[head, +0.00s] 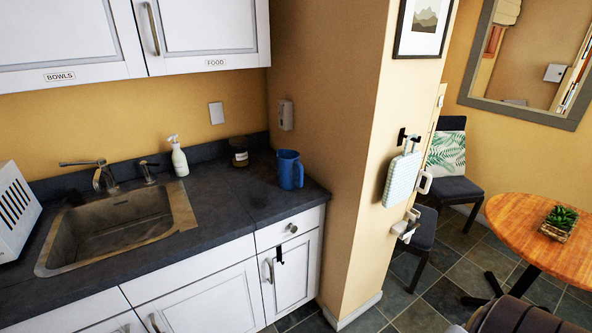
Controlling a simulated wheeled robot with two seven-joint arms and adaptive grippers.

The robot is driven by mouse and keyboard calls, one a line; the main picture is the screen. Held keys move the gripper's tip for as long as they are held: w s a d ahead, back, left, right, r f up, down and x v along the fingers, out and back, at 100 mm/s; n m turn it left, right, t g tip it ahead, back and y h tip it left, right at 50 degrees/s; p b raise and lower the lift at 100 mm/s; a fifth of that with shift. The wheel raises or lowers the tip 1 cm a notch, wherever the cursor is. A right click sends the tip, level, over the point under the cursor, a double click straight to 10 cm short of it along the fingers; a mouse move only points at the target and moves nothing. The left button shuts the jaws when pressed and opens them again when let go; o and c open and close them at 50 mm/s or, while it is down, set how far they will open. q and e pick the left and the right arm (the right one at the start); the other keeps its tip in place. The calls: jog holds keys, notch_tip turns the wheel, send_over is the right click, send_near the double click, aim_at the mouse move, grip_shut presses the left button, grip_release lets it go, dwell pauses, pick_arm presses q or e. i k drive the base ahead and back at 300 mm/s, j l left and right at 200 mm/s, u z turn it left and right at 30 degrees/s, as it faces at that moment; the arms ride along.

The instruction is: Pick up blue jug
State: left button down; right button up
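The blue jug (289,172) stands upright on the dark countertop (225,205), near its right end and close to the tan side wall. Its handle seems to face right. Neither of my grippers shows in the head view, so nothing of mine is seen near the jug.
A dark jar (239,152) and a white soap bottle (179,158) stand left of the jug. The sink (115,225), its tap and a white rack (14,208) are further left. White cupboards (205,35) hang above. A wooden table (545,235) stands at right.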

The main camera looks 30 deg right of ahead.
aim_at(290, 171)
jog(key=i+l+z, duration=0.1)
jog(key=i+z, duration=1.05)
jog(key=i+j+z, duration=0.35)
jog(key=k+l, duration=0.1)
